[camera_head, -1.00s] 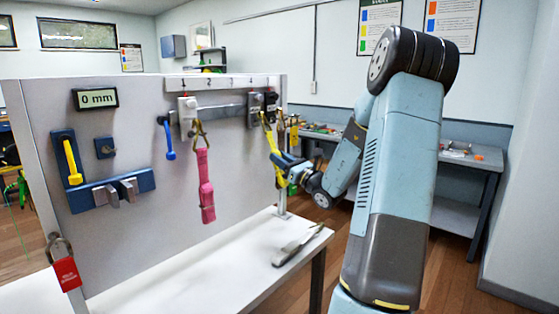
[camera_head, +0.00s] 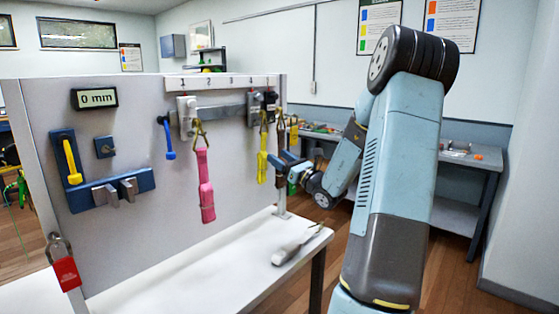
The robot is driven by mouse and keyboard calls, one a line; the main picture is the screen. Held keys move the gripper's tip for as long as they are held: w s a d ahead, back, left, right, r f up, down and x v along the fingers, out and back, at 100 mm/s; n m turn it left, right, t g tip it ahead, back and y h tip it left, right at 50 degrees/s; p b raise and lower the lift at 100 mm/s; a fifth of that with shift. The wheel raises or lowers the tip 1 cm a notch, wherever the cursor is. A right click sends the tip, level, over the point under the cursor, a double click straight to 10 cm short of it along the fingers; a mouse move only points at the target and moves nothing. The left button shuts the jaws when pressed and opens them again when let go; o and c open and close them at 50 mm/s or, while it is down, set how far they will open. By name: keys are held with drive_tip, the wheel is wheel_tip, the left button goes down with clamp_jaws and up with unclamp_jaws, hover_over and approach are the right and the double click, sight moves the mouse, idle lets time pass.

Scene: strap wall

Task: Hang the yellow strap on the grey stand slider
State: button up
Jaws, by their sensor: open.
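The yellow strap (camera_head: 262,166) hangs straight down at the right part of the wall panel. Its metal ring (camera_head: 264,121) is at the top, just below a grey slider block (camera_head: 254,108) on the rail. The exact seating of the ring is too small to tell. My gripper (camera_head: 279,161) is open, close to the right of the strap. Its fingertips are small and partly hidden by my own wrist. I cannot tell whether they still touch the strap.
A pink strap (camera_head: 206,188) hangs further left, near another slider block (camera_head: 187,116). A dark brown strap (camera_head: 281,133) hangs close to my gripper. A white-handled tool (camera_head: 288,252) lies on the white bench (camera_head: 205,272). A red padlock (camera_head: 65,271) hangs at the panel's left edge.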

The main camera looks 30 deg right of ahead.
drive_tip(key=v, duration=1.4)
drive_tip(key=a+r+n+g+y, duration=0.2)
drive_tip(key=a+n+g+y, duration=0.55)
drive_tip(key=a, duration=0.75)
drive_tip(key=s+a+f+n+g+h, duration=0.1)
drive_tip(key=s+a+n+g+h, duration=0.1)
drive_tip(key=s+a+n+g, duration=0.4)
drive_tip(key=s+a+n+g+h, duration=0.1)
drive_tip(key=s+a+n+g, duration=0.25)
drive_tip(key=a, duration=0.35)
drive_tip(key=s+a+n+g+h, duration=0.2)
drive_tip(key=s+n+h, duration=0.4)
drive_tip(key=s+n, duration=0.15)
drive_tip(key=s+d+r+n+t+h, duration=0.4)
drive_tip(key=s+r+n+h, duration=0.1)
drive_tip(key=n+h, duration=0.1)
drive_tip(key=shift+r+n, duration=0.35)
drive_tip(key=shift+n, duration=0.4)
